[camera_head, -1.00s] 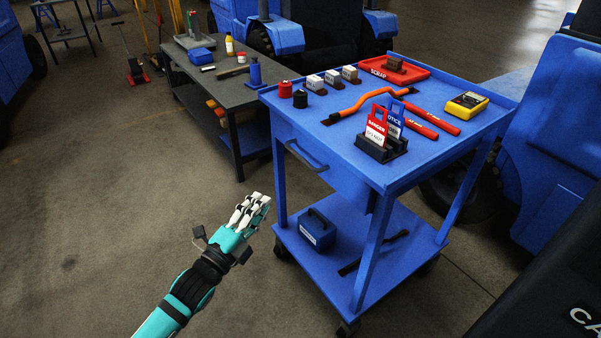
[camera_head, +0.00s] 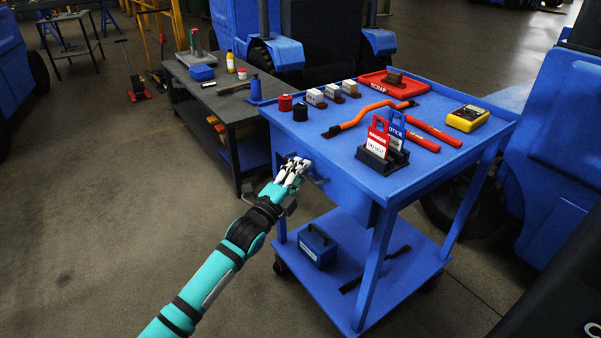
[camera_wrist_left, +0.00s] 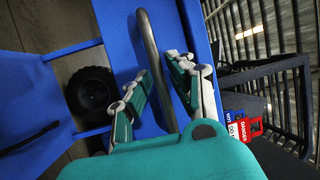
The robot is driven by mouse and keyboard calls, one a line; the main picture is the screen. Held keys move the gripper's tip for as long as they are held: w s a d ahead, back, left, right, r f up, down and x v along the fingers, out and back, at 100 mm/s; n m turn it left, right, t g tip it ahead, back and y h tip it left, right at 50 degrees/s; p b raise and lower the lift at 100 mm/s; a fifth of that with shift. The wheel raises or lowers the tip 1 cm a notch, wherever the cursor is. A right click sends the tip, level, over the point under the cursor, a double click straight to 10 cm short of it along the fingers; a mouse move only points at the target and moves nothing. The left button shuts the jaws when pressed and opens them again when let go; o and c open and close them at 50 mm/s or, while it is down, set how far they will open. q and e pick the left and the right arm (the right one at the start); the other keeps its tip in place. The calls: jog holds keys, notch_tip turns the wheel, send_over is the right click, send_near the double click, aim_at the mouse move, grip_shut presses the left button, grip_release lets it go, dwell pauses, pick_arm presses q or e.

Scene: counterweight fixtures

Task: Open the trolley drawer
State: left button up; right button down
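The blue trolley (camera_head: 410,182) stands right of centre in the head view. Its drawer front (camera_head: 348,196) faces my left arm and looks closed. My left gripper (camera_head: 294,172) is at the drawer front and hides most of the handle there. In the left wrist view the grey bar handle (camera_wrist_left: 148,42) runs between the two fingers of my left gripper (camera_wrist_left: 160,78). The fingers are apart, one on each side of the bar, with gaps visible. My right gripper is not in view.
The trolley top holds a lockout sign stand (camera_head: 382,158), an orange bar (camera_head: 368,116), a yellow meter (camera_head: 467,118) and a red scrap tray (camera_head: 376,88). A blue box (camera_head: 318,245) sits on the lower shelf. A dark workbench (camera_head: 232,105) stands behind left.

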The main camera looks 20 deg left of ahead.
pick_arm(q)
jog(key=shift+w, duration=0.2)
grip_shut()
dwell(0.4)
